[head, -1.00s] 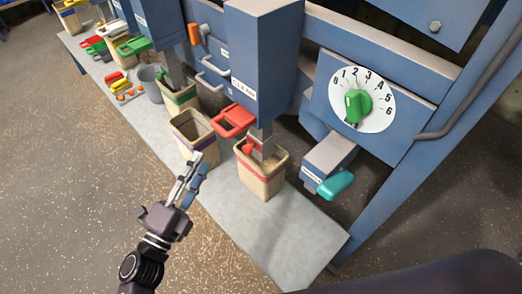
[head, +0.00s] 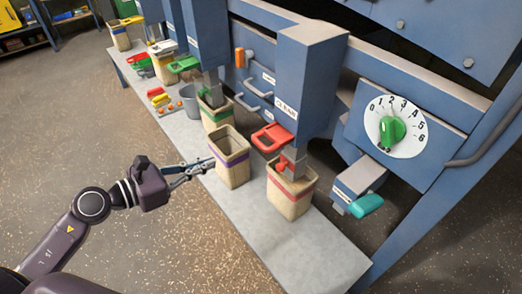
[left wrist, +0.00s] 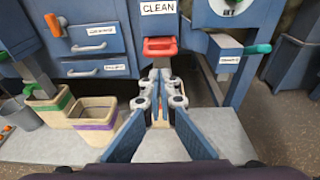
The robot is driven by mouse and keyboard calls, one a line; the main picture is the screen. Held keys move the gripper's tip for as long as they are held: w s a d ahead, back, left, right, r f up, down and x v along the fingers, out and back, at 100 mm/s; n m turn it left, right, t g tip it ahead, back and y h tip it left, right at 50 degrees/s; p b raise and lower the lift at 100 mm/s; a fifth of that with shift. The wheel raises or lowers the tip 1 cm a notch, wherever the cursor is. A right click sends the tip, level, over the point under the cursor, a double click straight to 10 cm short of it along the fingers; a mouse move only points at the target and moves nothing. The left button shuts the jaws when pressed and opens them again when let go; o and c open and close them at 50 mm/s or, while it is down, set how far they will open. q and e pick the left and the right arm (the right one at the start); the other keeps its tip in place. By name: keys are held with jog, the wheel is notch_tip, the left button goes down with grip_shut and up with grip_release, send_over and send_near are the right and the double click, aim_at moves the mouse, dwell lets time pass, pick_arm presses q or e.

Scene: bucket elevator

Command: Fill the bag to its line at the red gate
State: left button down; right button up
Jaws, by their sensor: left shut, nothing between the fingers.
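The red gate handle (head: 272,137) juts from the front of the blue chute labelled CLEAN; it also shows in the left wrist view (left wrist: 160,47). Below it, an open tan bag with a red line (head: 288,199) stands upright on the grey bench (head: 315,250), the grey spout (head: 296,157) reaching into its mouth. The bag's fill level cannot be made out. My left gripper (head: 208,166) is shut and empty, left of the purple-lined bag in the head view. In the left wrist view its fingers (left wrist: 162,82) point toward the red gate and hide most of the red-lined bag.
A purple-lined bag (head: 230,168) and a green-lined bag (head: 215,117) stand further along the bench, near a grey bucket (head: 188,100). A numbered dial with a green knob (head: 391,131) and a teal handle (head: 366,205) are at right. The bench's near right end is clear.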

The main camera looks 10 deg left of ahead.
pick_arm(q)
jog(key=w+d+p, duration=0.2)
jog(key=w, duration=0.2)
jog(key=p, duration=0.2)
send_near(271, 136)
jog(key=shift+w+d+f, duration=0.2)
jog(key=shift+f, duration=0.5)
jog(key=shift+w+d+f, duration=0.2)
jog(key=shift+w+d, duration=0.15)
jog(key=shift+w, duration=0.1)
jog(key=shift+r+x, duration=0.25)
jog(key=shift+x, duration=0.85)
jog(key=shift+r+x, duration=0.25)
jog(key=shift+x, duration=0.8)
jog(key=shift+r, duration=0.1)
pick_arm(e)
jog(key=shift+t, duration=0.3)
jog(key=w+r, duration=0.2)
jog(key=r, duration=0.1)
jog(key=w+r, duration=0.1)
jog(key=shift+w+d+r, duration=0.15)
jog(key=shift+w+r, duration=0.1)
jog(key=shift+r, duration=0.1)
